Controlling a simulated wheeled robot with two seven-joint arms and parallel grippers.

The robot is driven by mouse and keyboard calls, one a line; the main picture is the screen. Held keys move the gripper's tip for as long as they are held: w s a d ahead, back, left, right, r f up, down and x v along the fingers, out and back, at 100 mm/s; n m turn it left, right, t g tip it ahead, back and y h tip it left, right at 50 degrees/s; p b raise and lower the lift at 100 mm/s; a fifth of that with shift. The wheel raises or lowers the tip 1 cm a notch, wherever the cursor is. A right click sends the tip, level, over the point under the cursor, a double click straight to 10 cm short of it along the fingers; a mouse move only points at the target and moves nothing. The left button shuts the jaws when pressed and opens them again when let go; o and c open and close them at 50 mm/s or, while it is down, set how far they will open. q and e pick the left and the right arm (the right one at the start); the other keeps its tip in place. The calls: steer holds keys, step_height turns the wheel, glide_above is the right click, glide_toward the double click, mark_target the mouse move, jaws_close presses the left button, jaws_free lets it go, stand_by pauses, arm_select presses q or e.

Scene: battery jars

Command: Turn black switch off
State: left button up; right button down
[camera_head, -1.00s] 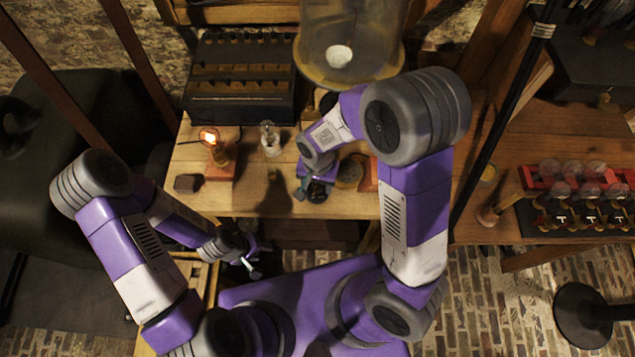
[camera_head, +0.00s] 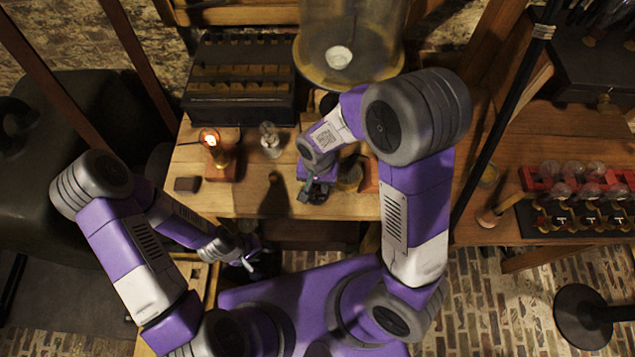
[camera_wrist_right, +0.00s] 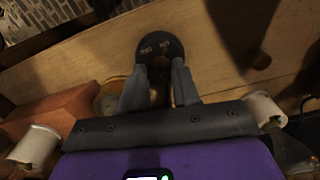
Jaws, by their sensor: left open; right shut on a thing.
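The black switch (camera_wrist_right: 160,46) has a round dark base with small pale lettering, and it shows beyond my right fingertips in the right wrist view. My right gripper (camera_wrist_right: 160,82) is shut on the switch's handle; a dark brown part shows between the fingers. In the head view my right gripper (camera_head: 317,193) is low over the front edge of the wooden bench, where it mostly hides the switch. My left gripper (camera_head: 248,263) is open and empty, below and in front of the bench. I cannot read the switch position.
A lit bulb (camera_head: 210,139) stands on a reddish block (camera_head: 222,171) at the bench's left, with an unlit bulb (camera_head: 269,134) beside it. A dark block (camera_head: 187,184) lies near the front edge. A large glass jar (camera_head: 350,45) stands behind my right arm.

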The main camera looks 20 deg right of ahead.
steer(key=n, duration=0.8)
steer(key=shift+n, duration=0.3)
steer(key=n, duration=0.4)
steer(key=shift+n, duration=0.3)
steer(key=shift+n+p, duration=0.35)
steer(key=shift+n, duration=1.45)
steer(key=c, duration=0.8)
jaws_free()
